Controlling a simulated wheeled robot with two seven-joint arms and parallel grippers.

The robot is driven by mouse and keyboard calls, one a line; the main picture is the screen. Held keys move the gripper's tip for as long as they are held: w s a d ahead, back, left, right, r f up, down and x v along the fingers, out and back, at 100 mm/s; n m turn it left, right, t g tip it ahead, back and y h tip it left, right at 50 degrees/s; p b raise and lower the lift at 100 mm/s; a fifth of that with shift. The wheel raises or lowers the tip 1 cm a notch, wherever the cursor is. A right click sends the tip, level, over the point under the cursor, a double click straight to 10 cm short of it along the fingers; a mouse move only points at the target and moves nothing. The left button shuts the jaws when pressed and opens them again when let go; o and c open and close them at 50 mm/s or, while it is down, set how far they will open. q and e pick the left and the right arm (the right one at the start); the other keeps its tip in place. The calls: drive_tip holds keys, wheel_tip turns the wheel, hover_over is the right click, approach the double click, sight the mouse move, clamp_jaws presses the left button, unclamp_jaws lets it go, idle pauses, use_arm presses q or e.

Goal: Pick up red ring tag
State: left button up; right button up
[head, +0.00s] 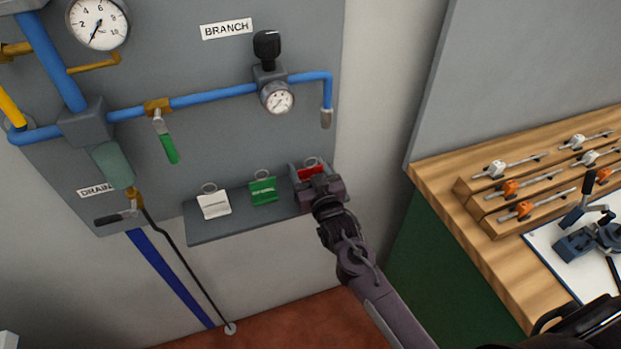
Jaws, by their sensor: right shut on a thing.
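The red ring tag (311,173) is at the right end of a small grey shelf (240,227), with its metal ring showing at the top. My right gripper (311,180) is around it, shut on it, and hides its lower part. I cannot tell whether the tag is still touching the shelf. A green ring tag (263,190) and a white ring tag (214,205) stand on the shelf to the left, apart from the gripper. My left gripper is not in view.
Above the shelf run a blue pipe (215,96), a green-handled valve (166,143) and a small gauge (278,98) on the grey panel. A wooden workbench (440,180) with clamps on racks stands at the right. Bare wall lies between panel and bench.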

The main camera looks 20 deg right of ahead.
drive_tip(key=shift+r, duration=0.1)
drive_tip(key=shift+s+r+b, duration=0.1)
drive_tip(key=shift+s+b, duration=0.05)
drive_tip(key=shift+b, duration=0.15)
drive_tip(key=r, duration=0.2)
drive_tip(key=r+b, duration=0.1)
drive_tip(key=r, duration=0.3)
drive_tip(key=shift+s+r+b, duration=0.25)
drive_tip(key=shift+r+b, duration=0.1)
drive_tip(key=shift+b, duration=0.05)
drive_tip(key=s+b, duration=0.3)
drive_tip(key=s, duration=1.6)
drive_tip(key=shift+s+d, duration=0.15)
drive_tip(key=shift+d, duration=0.15)
